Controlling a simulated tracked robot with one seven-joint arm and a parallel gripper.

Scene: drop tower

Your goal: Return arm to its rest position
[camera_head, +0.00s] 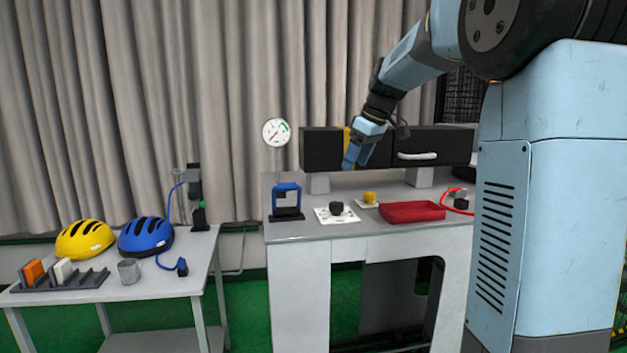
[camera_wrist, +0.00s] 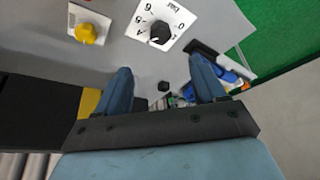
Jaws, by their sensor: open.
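My blue arm reaches from the upper right over the grey workbench (camera_head: 295,232). My gripper (camera_head: 350,162) hangs above the bench in front of the black boxes, with its fingers pointing down. In the wrist view my gripper (camera_wrist: 162,75) has its two blue fingers spread wide apart, with nothing held between them. A black dial knob (camera_head: 336,208) on a white numbered plate sits on the bench below it. The dial knob shows beyond the fingers in the wrist view (camera_wrist: 159,33). A yellow knob (camera_head: 369,197) sits beside the dial, apart from the gripper.
Black boxes (camera_head: 432,144) stand on grey supports behind my gripper. A red tray (camera_head: 412,212), a blue-framed device (camera_head: 286,198) and a round gauge (camera_head: 276,132) are on the bench. A side table at left holds a yellow helmet (camera_head: 84,240) and a blue helmet (camera_head: 146,235).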

